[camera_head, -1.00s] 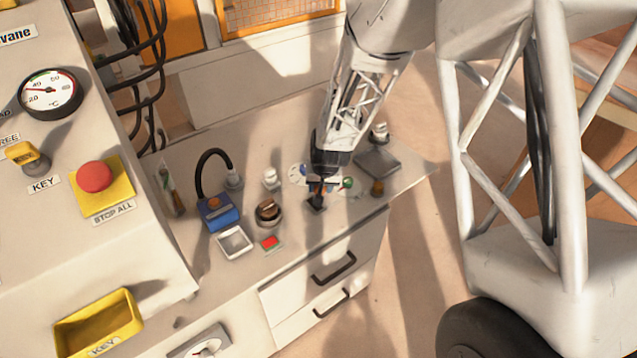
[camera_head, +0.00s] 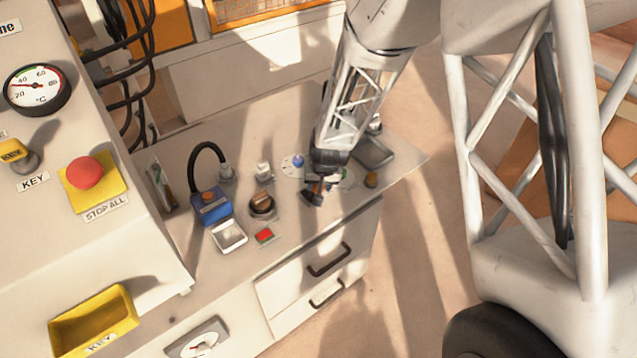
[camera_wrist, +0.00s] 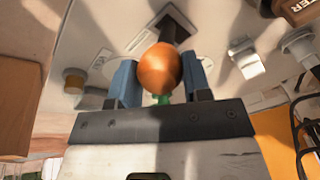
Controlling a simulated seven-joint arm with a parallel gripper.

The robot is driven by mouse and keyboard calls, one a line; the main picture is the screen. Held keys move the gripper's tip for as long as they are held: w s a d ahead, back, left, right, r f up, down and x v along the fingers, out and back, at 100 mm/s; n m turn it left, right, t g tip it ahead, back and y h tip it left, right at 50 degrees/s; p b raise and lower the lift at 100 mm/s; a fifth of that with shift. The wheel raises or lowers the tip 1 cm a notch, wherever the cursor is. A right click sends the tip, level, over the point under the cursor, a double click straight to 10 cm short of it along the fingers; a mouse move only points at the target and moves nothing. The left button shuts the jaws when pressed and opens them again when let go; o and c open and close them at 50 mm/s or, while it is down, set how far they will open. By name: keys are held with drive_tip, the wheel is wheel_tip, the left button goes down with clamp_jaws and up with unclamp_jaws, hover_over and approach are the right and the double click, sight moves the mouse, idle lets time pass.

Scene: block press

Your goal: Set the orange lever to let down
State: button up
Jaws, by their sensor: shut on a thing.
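The orange lever's round knob (camera_wrist: 160,71) sits between the two blue fingers of my gripper (camera_wrist: 161,82) in the wrist view. My gripper is shut on it. The lever's dark square base (camera_wrist: 174,24) shows beyond the knob. In the head view my gripper (camera_head: 323,184) is just above and to the right of the dark base (camera_head: 312,196), so the lever leans that way. The knob is mostly hidden by the fingers there. I cannot read any label marking the lever's positions.
A dark rotary knob (camera_head: 262,205), a red button (camera_head: 264,235) and a blue box (camera_head: 211,206) stand to the left on the bench. A grey plate (camera_head: 373,153) lies behind on the right. A console with a red stop button (camera_head: 86,172) stands far left.

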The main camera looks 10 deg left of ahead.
drive_tip(key=shift+s+d+f, duration=0.3)
drive_tip(key=shift+f, duration=0.05)
drive_tip(key=o, duration=1.3)
drive_tip(key=shift+c, duration=0.2)
drive_tip(key=shift+w+r, duration=0.1)
drive_tip(key=shift+r, duration=0.05)
drive_tip(key=shift+a, duration=0.1)
drive_tip(key=shift+r, duration=0.2)
drive_tip(key=shift+r, duration=0.45)
drive_tip(key=v, duration=0.6)
drive_tip(key=shift+r, duration=0.25)
